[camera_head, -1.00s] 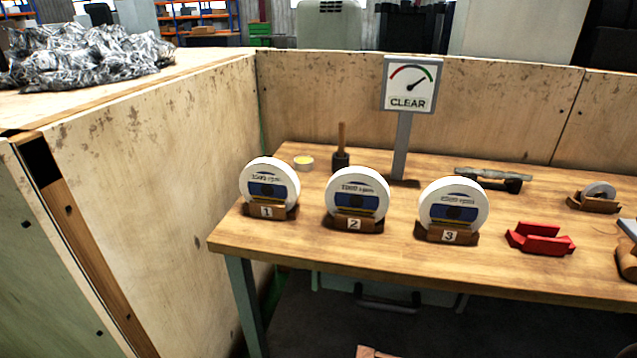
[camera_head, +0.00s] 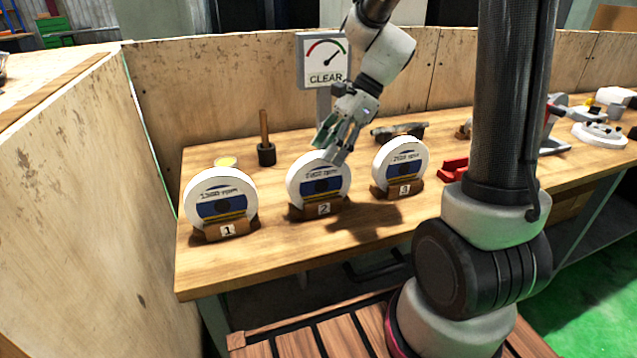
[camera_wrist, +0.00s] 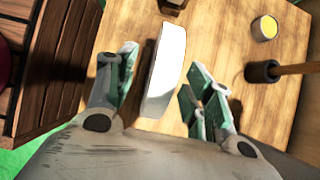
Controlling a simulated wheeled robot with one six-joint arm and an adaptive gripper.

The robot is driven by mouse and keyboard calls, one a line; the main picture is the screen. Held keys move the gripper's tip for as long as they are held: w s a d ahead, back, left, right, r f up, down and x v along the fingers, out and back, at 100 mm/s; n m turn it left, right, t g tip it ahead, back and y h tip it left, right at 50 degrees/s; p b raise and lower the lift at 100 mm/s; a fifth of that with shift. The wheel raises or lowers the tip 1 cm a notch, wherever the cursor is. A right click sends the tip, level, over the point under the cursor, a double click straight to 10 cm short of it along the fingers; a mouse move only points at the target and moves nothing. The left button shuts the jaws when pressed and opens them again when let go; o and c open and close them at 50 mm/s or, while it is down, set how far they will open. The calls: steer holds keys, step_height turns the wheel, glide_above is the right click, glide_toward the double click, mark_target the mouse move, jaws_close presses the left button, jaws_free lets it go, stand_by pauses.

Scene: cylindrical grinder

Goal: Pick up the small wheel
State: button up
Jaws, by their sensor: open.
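Three white disc wheels with blue labels stand upright in numbered wooden holders: wheel 1 (camera_head: 221,197), wheel 2 (camera_head: 318,182) and wheel 3 (camera_head: 400,166). They look alike in size; I cannot tell which is called small. A smaller object (camera_head: 465,129), perhaps a wheel in a cradle, is mostly hidden behind my column. My gripper (camera_head: 329,152) is open at the top of wheel 2, pointing down. In the wrist view a white wheel (camera_wrist: 166,70), seen edge-on, lies between my open fingers (camera_wrist: 160,70), with gaps visible.
A CLEAR gauge sign (camera_head: 324,62) stands behind wheel 2. A dark pot with a wooden handle (camera_head: 266,153) and a yellow-topped tin (camera_head: 226,162) are behind wheels 1 and 2. A red block (camera_head: 453,169) is right of wheel 3. Wooden panels (camera_head: 160,90) border the bench.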

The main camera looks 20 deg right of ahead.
mark_target(311, 169)
steer(key=x, duration=0.7)
steer(key=shift+w+a+r, duration=0.1)
steer(key=shift+w+a, duration=0.2)
steer(key=shift+w, duration=0.05)
jaws_close()
